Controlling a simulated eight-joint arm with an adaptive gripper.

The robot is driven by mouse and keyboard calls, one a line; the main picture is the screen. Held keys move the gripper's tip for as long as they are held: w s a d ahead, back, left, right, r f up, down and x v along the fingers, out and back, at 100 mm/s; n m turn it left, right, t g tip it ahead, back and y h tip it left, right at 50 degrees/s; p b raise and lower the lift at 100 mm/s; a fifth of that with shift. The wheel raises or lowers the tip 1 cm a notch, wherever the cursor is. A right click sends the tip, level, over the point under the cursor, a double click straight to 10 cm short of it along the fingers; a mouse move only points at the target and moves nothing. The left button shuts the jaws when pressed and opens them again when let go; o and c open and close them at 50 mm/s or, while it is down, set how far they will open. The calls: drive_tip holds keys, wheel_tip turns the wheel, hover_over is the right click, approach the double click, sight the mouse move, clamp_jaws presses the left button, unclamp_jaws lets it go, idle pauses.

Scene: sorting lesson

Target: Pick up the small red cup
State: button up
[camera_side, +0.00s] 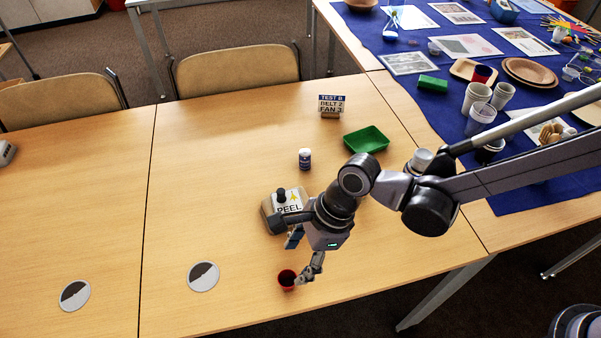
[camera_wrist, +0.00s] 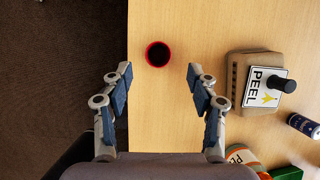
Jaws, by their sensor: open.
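The small red cup (camera_side: 287,280) stands upright on the wooden table near its front edge, with a dark inside. In the wrist view the cup (camera_wrist: 158,54) is ahead of my gripper (camera_wrist: 156,75), roughly midway between the lines of the two fingers. My gripper (camera_side: 301,258) is open and empty. In the side view one fingertip is close to the cup's right side; I cannot tell whether it touches.
A beige box labelled PEEL (camera_side: 270,213) with a black knob stands behind the gripper. Two round discs (camera_side: 203,276) lie at left. Blue cloth (camera_side: 440,107) with many items covers the right table.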

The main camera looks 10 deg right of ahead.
sight(287, 280)
drive_tip(key=x, duration=0.3)
drive_tip(key=shift+a+f, duration=0.1)
drive_tip(key=shift+f, duration=0.2)
drive_tip(key=shift+d+x, duration=0.15)
drive_tip(key=shift+x, duration=0.85)
drive_tip(key=shift+d+x, duration=0.2)
drive_tip(key=shift+x, duration=1.65)
drive_tip(key=shift+s+d, duration=0.1)
drive_tip(key=shift+s, duration=0.05)
drive_tip(key=c, duration=0.8)
